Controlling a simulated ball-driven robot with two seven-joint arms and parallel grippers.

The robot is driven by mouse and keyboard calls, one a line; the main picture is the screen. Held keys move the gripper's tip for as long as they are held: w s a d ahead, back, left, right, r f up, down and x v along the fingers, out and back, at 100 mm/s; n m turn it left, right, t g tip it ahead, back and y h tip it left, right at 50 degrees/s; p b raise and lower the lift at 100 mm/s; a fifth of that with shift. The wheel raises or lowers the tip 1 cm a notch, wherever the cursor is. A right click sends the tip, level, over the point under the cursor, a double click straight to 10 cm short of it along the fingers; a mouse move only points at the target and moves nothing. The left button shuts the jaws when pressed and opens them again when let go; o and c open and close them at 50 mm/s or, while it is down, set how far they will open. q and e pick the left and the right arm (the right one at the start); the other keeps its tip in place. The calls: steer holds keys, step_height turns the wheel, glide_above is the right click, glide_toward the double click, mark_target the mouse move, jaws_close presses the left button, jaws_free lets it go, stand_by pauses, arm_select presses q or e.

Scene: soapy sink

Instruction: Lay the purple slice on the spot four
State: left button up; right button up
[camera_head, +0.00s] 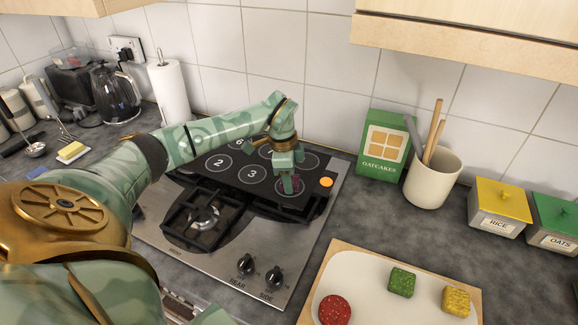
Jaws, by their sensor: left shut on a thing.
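The purple slice (296,184) shows only in part between the fingers of my left gripper (288,187). My left gripper points down and is shut on the slice, low over a ringed spot at the right front of the black numbered mat (232,179). Whether the slice touches the mat I cannot tell. The number in that ring is hidden by the gripper; the ring just left of it reads 3 and the one beyond reads 2. My right gripper is not in view.
An orange round piece (326,182) lies just right of the gripper. The steel hob (200,242) has a black grate (204,217) in front. Red (334,310), green (402,281) and yellow (456,301) pieces lie on a board (362,265). An oatcakes box (384,146) and utensil pot (432,178) stand right.

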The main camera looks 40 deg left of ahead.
arm_select(q)
steer(key=o, duration=1.1)
steer(key=shift+c, duration=0.2)
step_height(320, 180, up, 21)
steer(key=s+a+p, duration=0.1)
steer(key=p, duration=0.7)
steer(key=shift+a, duration=0.25)
steer(key=shift+s+r, duration=0.1)
steer(key=shift+r, duration=0.05)
